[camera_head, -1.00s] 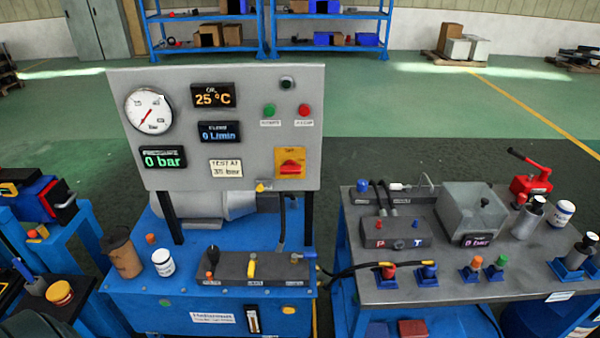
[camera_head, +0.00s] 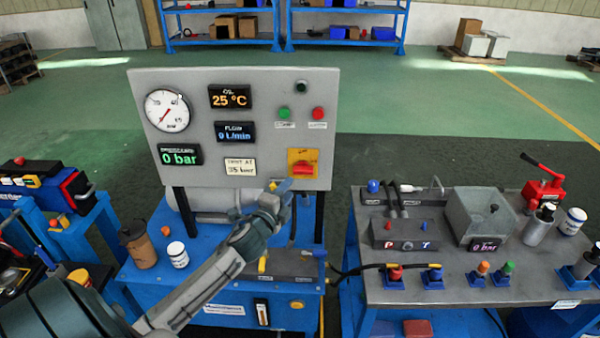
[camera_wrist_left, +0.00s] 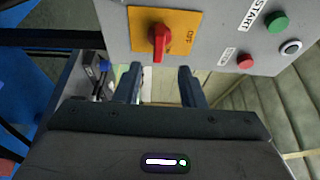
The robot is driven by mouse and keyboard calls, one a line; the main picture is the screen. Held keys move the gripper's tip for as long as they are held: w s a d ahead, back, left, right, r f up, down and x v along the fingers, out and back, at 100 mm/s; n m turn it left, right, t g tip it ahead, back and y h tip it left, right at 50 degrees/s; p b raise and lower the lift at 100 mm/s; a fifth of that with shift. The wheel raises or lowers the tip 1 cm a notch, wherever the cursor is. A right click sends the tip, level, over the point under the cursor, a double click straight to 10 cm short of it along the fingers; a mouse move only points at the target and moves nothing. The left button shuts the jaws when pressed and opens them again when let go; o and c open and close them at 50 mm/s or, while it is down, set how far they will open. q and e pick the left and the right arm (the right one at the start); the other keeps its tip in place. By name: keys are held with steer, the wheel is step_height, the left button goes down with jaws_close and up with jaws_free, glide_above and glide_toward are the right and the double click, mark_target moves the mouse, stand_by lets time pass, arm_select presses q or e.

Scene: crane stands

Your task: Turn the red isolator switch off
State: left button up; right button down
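The red isolator switch (camera_head: 304,168) sits on a yellow plate (camera_head: 294,156) at the lower right of the grey upright panel. In the head view its red handle looks roughly level. In the left wrist view the red handle (camera_wrist_left: 158,42) lies just beyond my fingertips, with its yellow plate (camera_wrist_left: 183,25) behind it. My left gripper (camera_head: 281,187) is just below and left of the switch in the head view. In the left wrist view my left gripper (camera_wrist_left: 160,78) has its two fingers apart with nothing between them, not visibly touching the switch. My right gripper is not in view.
The panel (camera_head: 240,80) carries a gauge (camera_head: 167,110), displays, a green button (camera_head: 285,113) and a red button (camera_head: 318,113). Below stands a blue bench with a jar (camera_head: 177,255). A workbench (camera_head: 455,285) with hoses and fittings stands to the right.

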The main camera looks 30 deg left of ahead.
mark_target(301, 173)
arm_select(q)
steer(key=w+p, duration=0.1)
steer(key=w, duration=0.1)
steer(key=w+a+p, duration=0.1)
steer(key=w, duration=0.2)
steer(key=w+p, duration=0.1)
steer(key=w, duration=0.2)
steer(key=shift+w+a, duration=0.15)
steer(key=shift+w, duration=0.1)
steer(key=shift+w+f, duration=0.1)
steer(key=shift+w, duration=0.05)
steer(key=shift+c, duration=0.3)
jaws_close()
